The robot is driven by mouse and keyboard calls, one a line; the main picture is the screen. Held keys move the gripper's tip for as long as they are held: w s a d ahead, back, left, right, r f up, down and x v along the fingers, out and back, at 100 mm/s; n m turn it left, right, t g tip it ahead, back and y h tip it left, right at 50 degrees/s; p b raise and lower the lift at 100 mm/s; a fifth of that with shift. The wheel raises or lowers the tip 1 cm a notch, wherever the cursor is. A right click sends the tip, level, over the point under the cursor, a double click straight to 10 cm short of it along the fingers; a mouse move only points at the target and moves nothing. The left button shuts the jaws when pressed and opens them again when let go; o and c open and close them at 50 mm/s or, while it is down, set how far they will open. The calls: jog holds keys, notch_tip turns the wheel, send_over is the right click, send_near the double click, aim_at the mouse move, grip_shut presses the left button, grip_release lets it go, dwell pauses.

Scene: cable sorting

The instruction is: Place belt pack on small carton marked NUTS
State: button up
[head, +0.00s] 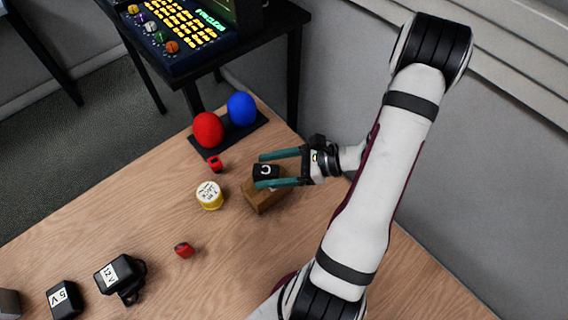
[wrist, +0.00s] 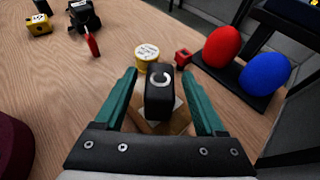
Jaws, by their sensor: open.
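The belt pack, a small black block marked with a white C (head: 265,172), sits on top of a small brown carton (head: 263,197) on the wooden table. It also shows in the wrist view (wrist: 159,92), upright between my fingers. My gripper (head: 262,170) is open, with one teal finger on each side of the black block. In the wrist view (wrist: 160,78) a gap shows between each finger and the block. The carton (wrist: 150,127) is mostly hidden under the block and behind the gripper. No NUTS marking can be read on it.
A yellow round container (head: 209,196) with a white lid stands left of the carton. A red ball (head: 208,130) and a blue ball (head: 242,109) sit on a dark base behind. Small red pieces (head: 183,250) and black adapters (head: 121,275) lie nearer. The table's front middle is clear.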

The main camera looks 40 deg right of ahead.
jog(key=v, duration=1.1)
jog(key=w+a+r+n+g, duration=0.1)
jog(key=a+r+n+g, duration=0.25)
jog(key=a, duration=0.25)
jog(key=w+a+r+n+g, duration=0.1)
jog(key=a+r+n+g, duration=0.1)
jog(key=a+n+g, duration=0.4)
jog(key=s+a+r+n+h, duration=0.3)
jog(key=s+a+n+h, duration=0.4)
jog(key=a+n, duration=0.4)
jog(key=shift+s+n+h, duration=0.4)
jog(key=shift+s+n, duration=0.15)
jog(key=shift+s, duration=0.25)
